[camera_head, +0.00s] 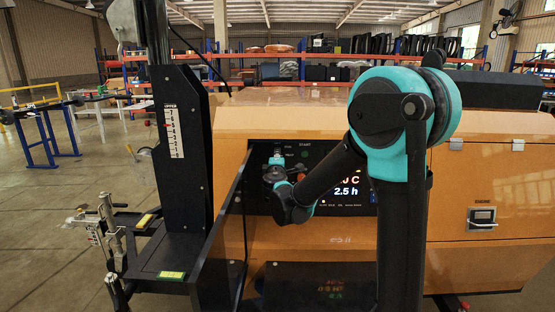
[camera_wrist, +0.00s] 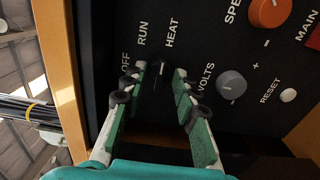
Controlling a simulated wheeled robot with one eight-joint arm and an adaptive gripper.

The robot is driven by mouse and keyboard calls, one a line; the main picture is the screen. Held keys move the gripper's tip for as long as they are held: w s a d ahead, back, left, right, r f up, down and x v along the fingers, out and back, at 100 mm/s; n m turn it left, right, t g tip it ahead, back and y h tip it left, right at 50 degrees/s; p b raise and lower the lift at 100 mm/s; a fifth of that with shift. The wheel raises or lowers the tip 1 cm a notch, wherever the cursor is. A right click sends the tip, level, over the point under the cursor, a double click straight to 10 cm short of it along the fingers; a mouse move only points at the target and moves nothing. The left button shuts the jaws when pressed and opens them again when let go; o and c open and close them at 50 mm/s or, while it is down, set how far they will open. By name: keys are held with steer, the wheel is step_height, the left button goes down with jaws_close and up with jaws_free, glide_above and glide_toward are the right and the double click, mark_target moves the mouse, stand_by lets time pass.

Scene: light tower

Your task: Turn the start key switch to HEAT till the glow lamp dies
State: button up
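The start key switch (camera_wrist: 159,73) is a dark knob with a pale pointer mark, below the OFF, RUN and HEAT labels in the wrist view. The pointer's exact setting is hard to tell. My gripper (camera_wrist: 161,71) has its green-padded fingers on either side of the switch, with visible gaps, so it looks open. In the head view my gripper (camera_head: 277,170) is at the upper left of the dark control panel (camera_head: 262,152), and the switch is hidden there. A small yellow light shows under the lit display (camera_head: 346,191); I cannot tell whether it is the glow lamp.
An orange speed knob (camera_wrist: 269,12), a grey volts knob (camera_wrist: 231,84) and a pale reset button (camera_wrist: 288,95) sit right of the switch. The open black panel door (camera_head: 226,240) and the mast (camera_head: 182,150) stand close on the left.

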steer(key=s, duration=1.2)
steer(key=s+d+f+m+g+h, duration=0.25)
steer(key=d+f+m, duration=0.3)
steer(key=d, duration=0.45)
steer(key=s+d+f+m+g+h, duration=0.2)
steer(key=s+d+f+m+g, duration=0.3)
steer(key=d, duration=0.5)
steer(key=s+d+f+m+g+y, duration=0.2)
steer(key=s+f+m+g+y, duration=0.2)
steer(key=s+f, duration=1.1)
steer(key=s+m+g, duration=0.2)
steer(key=s+m, duration=0.1)
steer(key=shift+s+f, duration=0.2)
steer(key=shift+f, duration=0.1)
steer(key=shift+y, duration=0.25)
